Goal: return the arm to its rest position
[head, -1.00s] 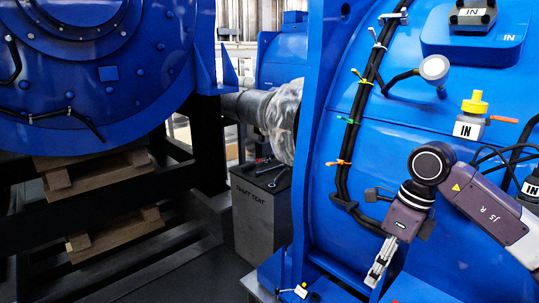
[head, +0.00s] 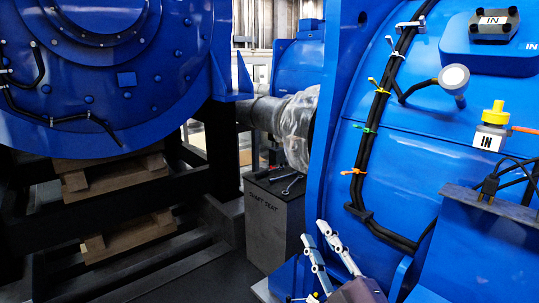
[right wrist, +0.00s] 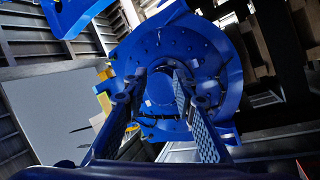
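My right gripper (head: 316,233) is at the bottom centre of the head view, in front of the large blue machine housing (head: 455,130). Its two pale fingers point up and are spread apart, with nothing between them. In the right wrist view the two fingers (right wrist: 160,99) also stand apart, and a round blue machine shows beyond the gap. Only the hand end of my right arm shows at the lower edge of the head view. My left gripper is in neither view.
A grey block marked "SHAFT SEAT" (head: 274,215) stands left of the gripper, with tools (head: 291,184) on top. Another blue machine (head: 95,80) is at the left above wooden blocks (head: 115,185). Black cables (head: 372,130) and a yellow-capped fitting (head: 492,125) are on the right housing.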

